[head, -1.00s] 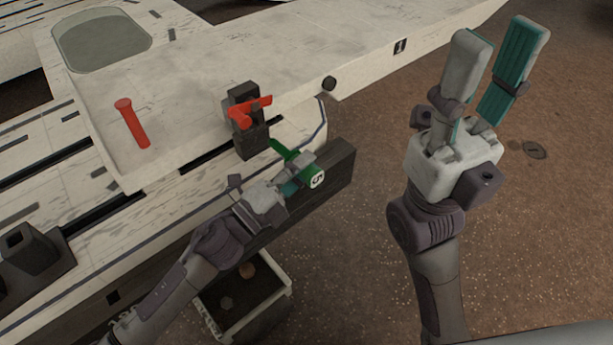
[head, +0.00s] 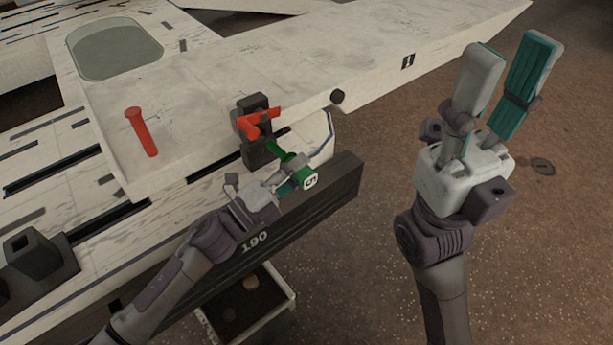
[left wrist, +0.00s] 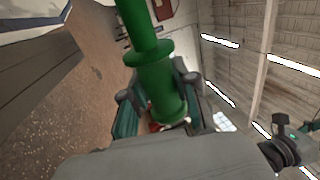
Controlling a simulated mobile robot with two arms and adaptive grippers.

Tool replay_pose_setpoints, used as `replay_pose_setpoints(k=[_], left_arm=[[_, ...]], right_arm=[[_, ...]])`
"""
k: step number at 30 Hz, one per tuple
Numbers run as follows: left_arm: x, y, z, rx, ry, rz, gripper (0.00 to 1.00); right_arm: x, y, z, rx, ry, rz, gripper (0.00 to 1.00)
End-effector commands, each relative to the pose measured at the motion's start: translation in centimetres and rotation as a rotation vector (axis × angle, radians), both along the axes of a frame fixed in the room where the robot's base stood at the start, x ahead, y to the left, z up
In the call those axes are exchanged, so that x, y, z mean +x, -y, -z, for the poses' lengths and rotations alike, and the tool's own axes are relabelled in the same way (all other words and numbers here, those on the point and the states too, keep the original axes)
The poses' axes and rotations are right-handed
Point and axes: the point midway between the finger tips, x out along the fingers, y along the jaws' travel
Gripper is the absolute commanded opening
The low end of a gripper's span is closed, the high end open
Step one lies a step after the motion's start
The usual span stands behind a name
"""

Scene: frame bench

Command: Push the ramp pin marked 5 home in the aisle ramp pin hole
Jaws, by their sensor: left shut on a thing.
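The green ramp pin marked 5 (head: 304,175) is in my left gripper (head: 286,184), which is shut on its thick head end. The pin's thin shaft points up and left, with its tip close to a black block (head: 257,154) with a red handle (head: 262,119) on the ramp's side. I cannot tell whether the tip touches the block, and no hole shows clearly there. In the left wrist view the green pin (left wrist: 156,75) stands between the fingers, its far end cut off by the frame. My right gripper (head: 512,60) is open and empty, off to the right.
The pale ramp plate (head: 300,65) spans the upper middle, with a red pin (head: 141,132) on it. A dark beam marked 190 (head: 320,205) lies beneath the left gripper. An open bin (head: 285,318) stands below. The floor at right is clear.

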Motion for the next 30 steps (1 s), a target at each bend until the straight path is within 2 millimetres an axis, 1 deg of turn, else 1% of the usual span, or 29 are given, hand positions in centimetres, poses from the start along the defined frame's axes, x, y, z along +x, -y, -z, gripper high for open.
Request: replay_pose_setpoints(k=[3,9,30], left_arm=[[0.69,-0.48,-0.09,-0.001,0.002,0.001,0.00],[1.19,-0.88,-0.11,-0.001,0.001,0.001,0.00],[1.24,-0.93,-0.26,-0.002,0.001,0.000,0.00]], right_arm=[[-0.05,-0.03,-0.23,-0.002,0.009,0.000,0.40],[-0.12,-0.03,-0.35,-0.002,0.014,0.001,0.40],[-0.30,0.10,-0.67,0.006,0.019,0.000,0.40]])
